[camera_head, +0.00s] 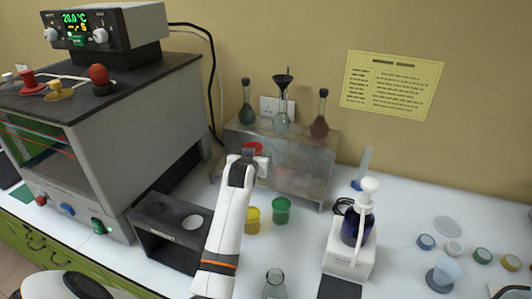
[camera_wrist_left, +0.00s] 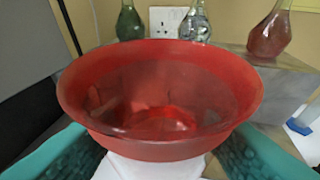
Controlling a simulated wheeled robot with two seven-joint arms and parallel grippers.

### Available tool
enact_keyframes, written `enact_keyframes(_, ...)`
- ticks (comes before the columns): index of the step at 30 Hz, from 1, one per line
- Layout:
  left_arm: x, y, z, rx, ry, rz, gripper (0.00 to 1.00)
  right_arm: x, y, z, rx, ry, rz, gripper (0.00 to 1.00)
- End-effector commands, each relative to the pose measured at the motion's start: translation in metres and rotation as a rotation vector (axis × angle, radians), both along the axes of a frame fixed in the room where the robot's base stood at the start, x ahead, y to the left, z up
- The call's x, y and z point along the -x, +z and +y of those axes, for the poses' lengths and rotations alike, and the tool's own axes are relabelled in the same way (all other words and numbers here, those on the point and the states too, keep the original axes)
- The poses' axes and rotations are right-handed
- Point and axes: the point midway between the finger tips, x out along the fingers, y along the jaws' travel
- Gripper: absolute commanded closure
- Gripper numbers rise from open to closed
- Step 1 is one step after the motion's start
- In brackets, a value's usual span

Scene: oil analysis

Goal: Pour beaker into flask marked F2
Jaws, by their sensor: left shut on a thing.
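My left gripper (camera_head: 247,158) reaches up from the bottom of the head view. It is shut on a red beaker (camera_head: 253,147), held in front of the shelf. In the left wrist view the beaker (camera_wrist_left: 160,100) looks wide-mouthed, between two teal fingers (camera_wrist_left: 155,155). I cannot read any F2 mark. My right gripper is not in view.
The grey metal shelf (camera_head: 310,158) stands against the wall. Yellow (camera_head: 252,220) and green (camera_head: 281,211) beakers stand below it. A bath unit (camera_head: 130,110) is at left, a dark holder (camera_head: 170,232) before it. A bottle (camera_head: 356,222) on a white stand and several small lids are at right.

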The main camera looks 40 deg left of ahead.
Motion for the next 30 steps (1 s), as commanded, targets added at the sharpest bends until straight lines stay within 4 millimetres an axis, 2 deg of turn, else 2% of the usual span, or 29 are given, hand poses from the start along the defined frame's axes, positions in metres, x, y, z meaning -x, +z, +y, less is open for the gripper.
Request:
enact_keyframes(1,-0.006,0.004,0.015,0.001,0.025,-0.002,0.77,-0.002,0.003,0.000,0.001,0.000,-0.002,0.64)
enact_keyframes(6,-0.019,0.007,0.055,0.001,0.090,-0.001,0.77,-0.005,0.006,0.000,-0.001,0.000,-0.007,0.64)
enact_keyframes(12,-0.027,0.009,0.083,0.000,0.138,-0.001,0.77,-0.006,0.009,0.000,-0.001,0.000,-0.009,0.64)
enact_keyframes(19,-0.031,0.010,0.096,-0.001,0.160,-0.001,0.77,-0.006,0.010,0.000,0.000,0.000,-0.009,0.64)
enact_keyframes(30,-0.031,0.009,0.097,-0.006,0.162,0.001,0.77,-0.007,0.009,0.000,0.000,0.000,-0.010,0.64)
